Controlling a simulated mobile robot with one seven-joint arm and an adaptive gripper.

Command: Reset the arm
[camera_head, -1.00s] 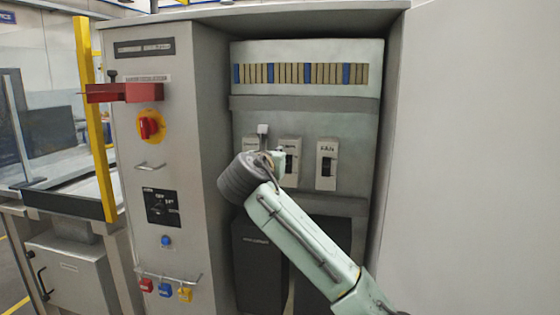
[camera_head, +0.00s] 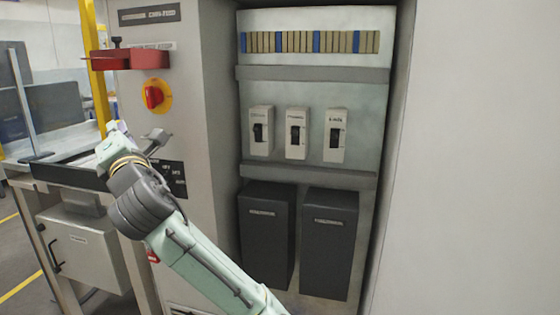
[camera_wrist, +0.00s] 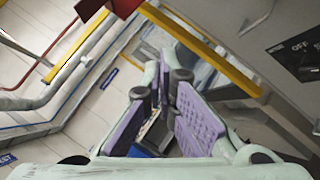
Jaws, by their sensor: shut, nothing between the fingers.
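My arm (camera_head: 195,262) reaches up from the bottom of the head view, bent at a dark grey joint, in front of the left part of the grey cabinet (camera_head: 212,110). My gripper (camera_wrist: 167,80) shows in the wrist view with purple finger pads; it is shut and holds nothing. In the head view its end is up at the left, in front of the cabinet's control panel, and its fingers are hard to make out. It is to the left of the open cabinet bay, clear of the three breakers (camera_head: 297,134).
A red bracket (camera_head: 130,59) sticks out above a red rotary switch (camera_head: 153,96) on the panel. A yellow post (camera_head: 95,60) and a workbench (camera_head: 75,172) stand at the left. Two dark boxes (camera_head: 330,243) sit low in the bay. A pale door (camera_head: 480,160) fills the right.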

